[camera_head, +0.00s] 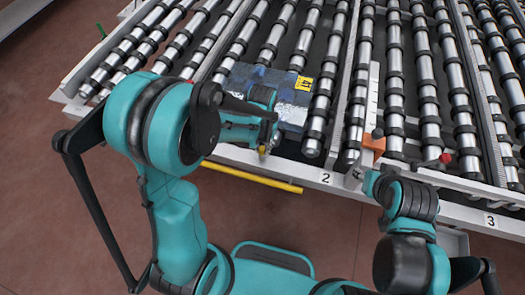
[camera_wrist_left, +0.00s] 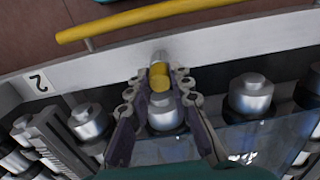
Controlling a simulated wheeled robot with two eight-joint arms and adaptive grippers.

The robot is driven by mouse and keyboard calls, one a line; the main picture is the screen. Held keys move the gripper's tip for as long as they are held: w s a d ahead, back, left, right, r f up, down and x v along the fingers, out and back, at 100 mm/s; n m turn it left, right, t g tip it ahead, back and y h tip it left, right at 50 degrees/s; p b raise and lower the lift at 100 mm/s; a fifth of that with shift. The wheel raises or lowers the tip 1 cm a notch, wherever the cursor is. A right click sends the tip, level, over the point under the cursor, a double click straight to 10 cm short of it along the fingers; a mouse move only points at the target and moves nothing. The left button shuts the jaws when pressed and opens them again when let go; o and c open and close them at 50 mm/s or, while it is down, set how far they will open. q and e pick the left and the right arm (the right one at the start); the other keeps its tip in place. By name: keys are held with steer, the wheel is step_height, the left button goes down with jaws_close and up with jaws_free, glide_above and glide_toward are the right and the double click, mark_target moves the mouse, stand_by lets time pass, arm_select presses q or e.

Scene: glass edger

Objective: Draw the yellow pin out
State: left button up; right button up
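The yellow pin (camera_wrist_left: 160,76) shows in the left wrist view at the white front rail, between the tips of my left gripper (camera_wrist_left: 161,83). The two fingers stand on either side of it, and I cannot tell whether they press on it. In the head view my left gripper (camera_head: 264,142) reaches down to the rail left of the number 2, and only a small bit of the yellow pin (camera_head: 262,150) shows. My right gripper (camera_head: 370,181) is near the front rail, right of the number 2. Its fingers are too unclear to read.
A dark glass sheet (camera_head: 297,107) with a yellow label lies on the rollers behind my left gripper. A yellow bar (camera_head: 252,178) runs below the front rail. An orange block (camera_head: 374,143) and a red knob (camera_head: 445,158) are near my right arm. Open floor lies in front.

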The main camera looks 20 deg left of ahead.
mark_target(262, 148)
arm_select(q)
jaws_close()
steer(key=shift+r+p, duration=0.4)
steer(key=shift+r, duration=0.25)
steer(key=shift+r+p, duration=1.95)
steer(key=shift+r, duration=0.75)
step_height(262, 148, up, 4)
steer(key=p, duration=0.2)
steer(key=shift+p, duration=0.35)
